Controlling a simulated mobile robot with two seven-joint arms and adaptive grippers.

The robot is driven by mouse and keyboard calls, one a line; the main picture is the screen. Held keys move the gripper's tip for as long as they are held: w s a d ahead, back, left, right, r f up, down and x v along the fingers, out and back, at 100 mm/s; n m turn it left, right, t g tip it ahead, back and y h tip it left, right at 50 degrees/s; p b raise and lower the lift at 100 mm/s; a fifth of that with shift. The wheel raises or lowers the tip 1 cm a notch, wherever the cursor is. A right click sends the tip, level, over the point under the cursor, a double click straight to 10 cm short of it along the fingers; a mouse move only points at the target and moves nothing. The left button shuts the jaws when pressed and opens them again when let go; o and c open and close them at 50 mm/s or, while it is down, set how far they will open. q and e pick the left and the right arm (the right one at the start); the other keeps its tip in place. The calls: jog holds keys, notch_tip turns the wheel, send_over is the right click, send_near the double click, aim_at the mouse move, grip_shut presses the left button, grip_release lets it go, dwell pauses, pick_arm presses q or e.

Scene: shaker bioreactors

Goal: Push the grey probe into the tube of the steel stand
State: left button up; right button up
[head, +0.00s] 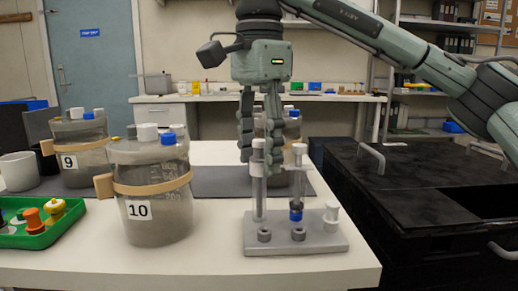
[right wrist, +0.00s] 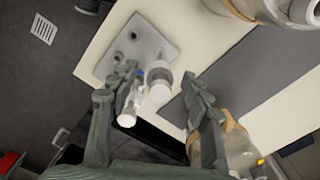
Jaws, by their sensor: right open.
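The steel stand (head: 330,243) is a grey plate on the white bench, with short grey rings and upright parts on it; its plate also shows in the right wrist view (right wrist: 150,45). A tall grey upright (head: 259,200) with a pale grey top stands at the left. A second upright (head: 298,180) with a blue band stands beside it. I cannot tell for sure which is the grey probe and which the tube. My right gripper (head: 260,145) is open, pointing down, its fingers either side of the left upright's top; contact is unclear. My left gripper is not in view.
Bottle 10 (head: 150,215) and bottle 9 (head: 88,165) stand left of the stand. Another bottle (head: 292,125) is partly hidden behind the gripper. A green tray (head: 40,238) is at far left. A black cabinet (head: 410,190) is right.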

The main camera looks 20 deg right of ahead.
jog(key=shift+r, duration=0.15)
notch_tip(320, 180, up, 12)
dwell(0.3)
